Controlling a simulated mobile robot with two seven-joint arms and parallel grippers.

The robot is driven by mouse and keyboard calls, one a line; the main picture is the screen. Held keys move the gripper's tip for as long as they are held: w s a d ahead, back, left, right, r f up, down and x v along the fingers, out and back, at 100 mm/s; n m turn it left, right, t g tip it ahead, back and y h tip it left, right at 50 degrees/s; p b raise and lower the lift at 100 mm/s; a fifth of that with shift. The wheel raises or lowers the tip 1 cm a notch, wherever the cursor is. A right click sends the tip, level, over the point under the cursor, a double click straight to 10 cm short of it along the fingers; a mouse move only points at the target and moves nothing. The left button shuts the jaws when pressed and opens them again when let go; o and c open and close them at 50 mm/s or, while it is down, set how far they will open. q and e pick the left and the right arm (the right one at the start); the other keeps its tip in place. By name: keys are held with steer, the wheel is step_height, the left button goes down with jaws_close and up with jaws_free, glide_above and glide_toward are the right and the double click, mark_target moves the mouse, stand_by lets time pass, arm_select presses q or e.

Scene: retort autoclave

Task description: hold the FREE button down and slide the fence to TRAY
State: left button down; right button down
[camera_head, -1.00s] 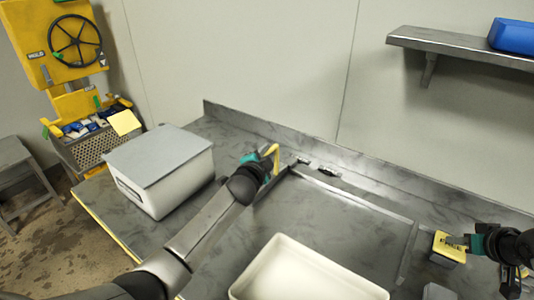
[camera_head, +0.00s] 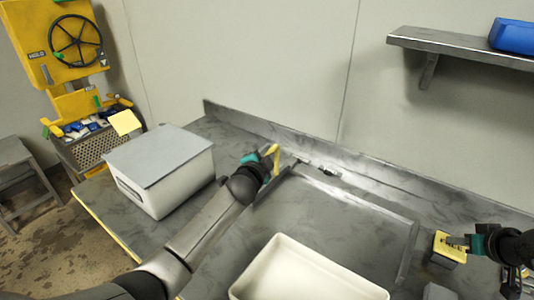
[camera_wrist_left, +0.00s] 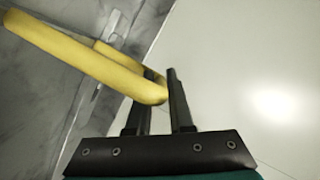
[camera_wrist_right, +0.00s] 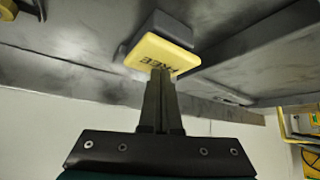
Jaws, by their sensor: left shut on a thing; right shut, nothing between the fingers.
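The fence's yellow handle (camera_head: 272,158) is at the back of the steel table. In the left wrist view, its yellow bar (camera_wrist_left: 85,52) runs in from the upper left and ends between the fingers. My left gripper (camera_head: 266,164) is shut on it. The fence (camera_head: 274,184) seems to be the low metal bar below the handle, partly hidden by my left arm. The yellow FREE button (camera_wrist_right: 160,56) sits on a grey block. My right gripper (camera_wrist_right: 160,76) is shut and empty, its fingertips at the button's face. I cannot tell how far the button is pressed.
A white open tray (camera_head: 262,264) is at the table's front middle. A lidded white box (camera_head: 160,190) stands at left. A raised metal strip (camera_head: 408,254) lies right of the tray. A wall shelf (camera_head: 450,52) holds a blue object. The table's middle is clear.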

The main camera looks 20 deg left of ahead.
steer(key=shift+s+f, duration=0.15)
steer(key=shift+f, duration=0.05)
arm_select(q)
steer(key=s+d, duration=0.2)
steer(key=d, duration=0.9)
steer(key=shift+s, duration=0.4)
steer(key=c, duration=0.8)
jaws_free()
steer(key=v, duration=1.2)
steer(key=shift+r, duration=0.1)
